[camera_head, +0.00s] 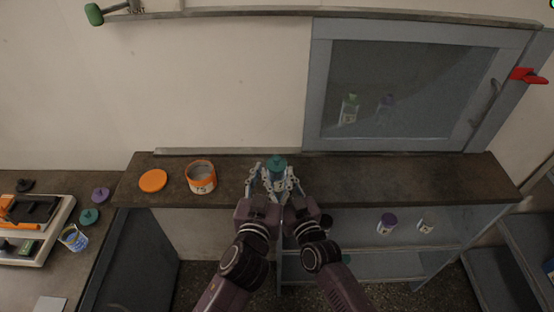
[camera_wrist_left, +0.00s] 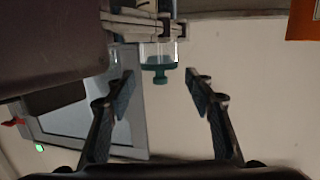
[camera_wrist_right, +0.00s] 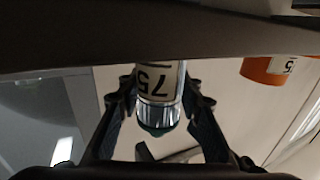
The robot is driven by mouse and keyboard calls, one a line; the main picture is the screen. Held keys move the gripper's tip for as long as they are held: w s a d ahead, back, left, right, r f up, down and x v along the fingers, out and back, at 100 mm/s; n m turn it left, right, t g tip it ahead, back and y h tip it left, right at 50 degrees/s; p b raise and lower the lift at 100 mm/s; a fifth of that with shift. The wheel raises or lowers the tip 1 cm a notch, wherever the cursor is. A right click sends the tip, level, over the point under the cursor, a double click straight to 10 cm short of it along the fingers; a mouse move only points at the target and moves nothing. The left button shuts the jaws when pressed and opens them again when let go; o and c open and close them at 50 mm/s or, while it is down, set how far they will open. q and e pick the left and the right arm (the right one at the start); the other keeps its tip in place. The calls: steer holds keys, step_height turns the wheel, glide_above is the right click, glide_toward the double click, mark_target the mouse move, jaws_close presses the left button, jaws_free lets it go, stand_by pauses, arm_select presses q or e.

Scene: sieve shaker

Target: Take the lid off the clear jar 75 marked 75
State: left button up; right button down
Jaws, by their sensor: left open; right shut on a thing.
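The clear jar 75 (camera_wrist_right: 155,82) shows its white label marked 75, upside down, in the right wrist view. Its teal lid (camera_head: 277,161) is on top, with a small knob. My right gripper (camera_head: 284,181) is shut on the jar body below the lid. My left gripper (camera_head: 258,174) is open and empty, close to the jar's left side. In the left wrist view the lid (camera_wrist_left: 159,69) lies beyond the open fingertips, apart from both. The jar's underside is hidden by my grippers in the head view.
An orange-rimmed jar (camera_head: 201,173) and an orange lid (camera_head: 153,181) sit on the dark counter (camera_head: 400,180) to the left. The counter right of the jar is clear. A glass-fronted cabinet (camera_head: 316,90) stands behind. Purple (camera_head: 101,194) and teal (camera_head: 89,216) lids lie on the left table.

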arm_select(q)
steer(key=x, duration=1)
steer(key=shift+w+d, duration=0.15)
steer(key=shift+w, duration=0.15)
jaws_close()
steer(key=shift+r, duration=0.2)
steer(key=shift+r, duration=0.95)
steer(key=shift+r, duration=0.1)
step_height(320, 180, up, 4)
steer(key=shift+f, duration=0.1)
arm_select(e)
steer(key=c, duration=1.3)
jaws_free()
